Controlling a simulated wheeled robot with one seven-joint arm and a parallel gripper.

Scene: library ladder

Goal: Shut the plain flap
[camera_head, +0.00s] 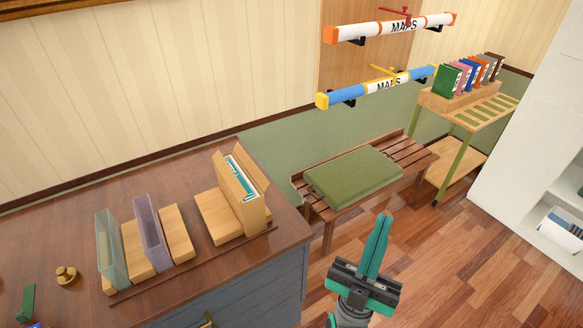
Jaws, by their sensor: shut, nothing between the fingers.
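Three box-like units stand in a row on the dark wooden desk (75,215). The right one is a plain tan wooden box (228,180) with teal and white cards upright in it; tan panels stand up at its sides, and a tan block (216,217) lies at its left. I cannot tell for sure which panel is the plain flap. The others have a clear green upright panel (110,245) and a clear purple one (149,230), with tan blocks beside them. My gripper (383,222) is shut and empty, right of the desk, apart from all boxes, teal fingers upward in the picture.
A slatted bench (410,158) with a green cushion (353,177) stands behind my gripper. Two map tubes (390,28) hang on the wall above. A cart (480,108) with books and a white shelf (530,140) stand right. A brass knob (66,275) sits on the desk. Open floor lies right.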

